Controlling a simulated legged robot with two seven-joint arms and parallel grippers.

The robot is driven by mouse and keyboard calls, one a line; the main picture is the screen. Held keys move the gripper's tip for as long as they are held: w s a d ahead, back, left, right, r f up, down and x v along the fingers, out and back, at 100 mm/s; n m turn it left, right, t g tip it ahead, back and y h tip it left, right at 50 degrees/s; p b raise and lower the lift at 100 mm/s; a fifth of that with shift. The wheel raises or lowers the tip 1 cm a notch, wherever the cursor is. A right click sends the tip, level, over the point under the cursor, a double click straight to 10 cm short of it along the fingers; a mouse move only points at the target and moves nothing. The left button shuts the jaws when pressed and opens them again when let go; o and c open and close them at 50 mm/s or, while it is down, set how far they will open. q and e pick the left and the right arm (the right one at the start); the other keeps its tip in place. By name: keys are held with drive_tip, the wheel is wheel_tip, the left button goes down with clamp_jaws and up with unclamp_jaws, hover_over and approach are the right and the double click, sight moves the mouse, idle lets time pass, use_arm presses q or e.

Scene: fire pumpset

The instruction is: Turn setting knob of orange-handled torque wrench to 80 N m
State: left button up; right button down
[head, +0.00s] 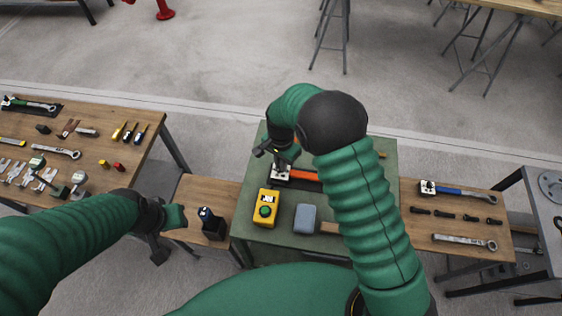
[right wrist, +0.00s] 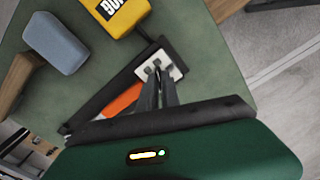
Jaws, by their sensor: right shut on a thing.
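The orange-handled torque wrench (head: 306,178) lies on the green mat in a dark tray or holder. Its orange handle also shows in the right wrist view (right wrist: 122,101). A pale block (right wrist: 175,62) with dark spots is at the wrench's end by the fingers. My right gripper (head: 279,162) points down at this end, its fingers (right wrist: 156,72) close together, shut on the setting knob. The fingers hide the knob, and no scale reading is legible. My arm covers the rest of the wrench in the head view. My left gripper (head: 172,236) is open and empty over the left bench.
A yellow box with a green button (head: 266,207) and a grey-blue mallet head (head: 305,218) lie close by on the green-topped table (head: 263,240). A dark device (head: 211,222) stands left. A blue-handled wrench (head: 458,191) lies right. Tools fill the far-left table.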

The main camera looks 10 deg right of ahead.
drive_tip(key=shift+a+m, duration=0.1)
drive_tip(key=shift+m, duration=0.3)
drive_tip(key=c, duration=1.6)
unclamp_jaws()
drive_tip(key=shift+o, duration=0.2)
wheel_tip(320, 180, up, 17)
drive_tip(key=shift+f, duration=0.15)
drive_tip(key=s+d+f+n+t, duration=0.1)
drive_tip(key=s+d+n, duration=0.3)
drive_tip(key=s, duration=0.4)
drive_tip(key=s+d+f+n+t, duration=0.1)
drive_tip(key=s+d+f+n, duration=0.2)
drive_tip(key=s+n, duration=0.3)
drive_tip(key=s+d, duration=0.1)
drive_tip(key=s, duration=0.2)
drive_tip(key=shift+s+d+f+n+t, duration=0.15)
drive_tip(key=shift+s+d+n+t, duration=0.05)
drive_tip(key=shift+d+n+t, duration=0.15)
